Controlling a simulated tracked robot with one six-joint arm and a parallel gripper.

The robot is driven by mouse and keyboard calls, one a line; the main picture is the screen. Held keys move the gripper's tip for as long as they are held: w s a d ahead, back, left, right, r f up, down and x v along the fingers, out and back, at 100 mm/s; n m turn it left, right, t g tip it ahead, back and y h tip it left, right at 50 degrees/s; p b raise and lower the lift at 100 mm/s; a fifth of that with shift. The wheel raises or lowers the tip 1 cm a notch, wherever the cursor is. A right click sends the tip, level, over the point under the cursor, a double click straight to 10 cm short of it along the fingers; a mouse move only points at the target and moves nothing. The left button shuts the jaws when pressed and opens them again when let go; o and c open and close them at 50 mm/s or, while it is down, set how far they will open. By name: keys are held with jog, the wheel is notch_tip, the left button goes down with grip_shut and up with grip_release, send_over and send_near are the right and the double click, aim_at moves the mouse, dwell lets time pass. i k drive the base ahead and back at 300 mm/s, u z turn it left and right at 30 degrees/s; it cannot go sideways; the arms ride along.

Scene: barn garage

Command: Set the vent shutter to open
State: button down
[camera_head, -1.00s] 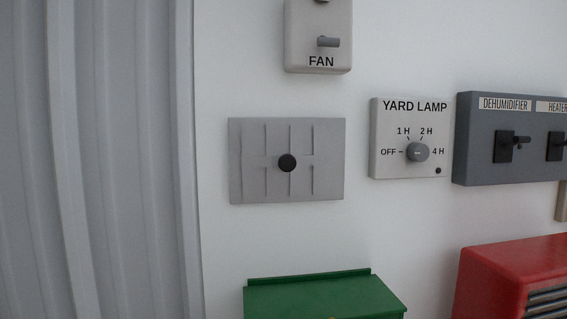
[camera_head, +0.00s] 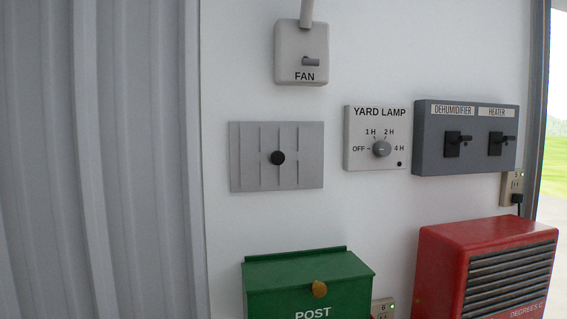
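The vent shutter (camera_head: 248,170) is a grey rectangular plate on the white wall, with several thin upright slats. A round black knob (camera_head: 278,158) sits at about its middle. The slats look close to flat against the plate; I cannot tell for sure how far they are turned. My gripper is not in view.
A FAN switch box (camera_head: 302,52) is above the shutter. Right of it are a YARD LAMP dial (camera_head: 360,150) and a grey DEHUMIDIFIER and HEATER switch panel (camera_head: 430,160). Below are a green POST box (camera_head: 290,275) and a red heater (camera_head: 440,260). Corrugated metal (camera_head: 100,160) fills the left.

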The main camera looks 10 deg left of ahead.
aim_at(282, 157)
jog(key=z, duration=0.15)
jog(key=k, duration=0.1)
jog(key=u, duration=1.1)
jog(key=i, duration=0.45)
jog(key=u, duration=0.8)
